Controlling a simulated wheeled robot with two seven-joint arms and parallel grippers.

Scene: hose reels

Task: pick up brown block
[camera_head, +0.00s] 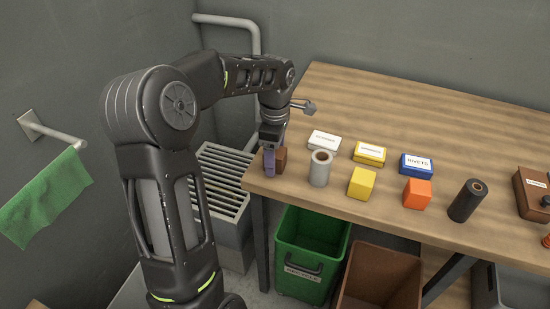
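The brown block (281,160) is at the left front corner of the wooden table, partly hidden by my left gripper. My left gripper (270,164) points down at the block, with a purple-grey finger close against the block's left side. The other finger is not clearly visible, so I cannot tell whether the gripper is closed on the block. The block appears upright at tabletop level. My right gripper is not in view.
On the wooden table (400,110), a grey roll (320,170) stands just right of the block. Beyond it are a yellow block (362,183), an orange block (417,194), a dark roll (467,201) and labelled boxes. A green bin (312,245) and brown bin (385,270) stand below the front edge.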

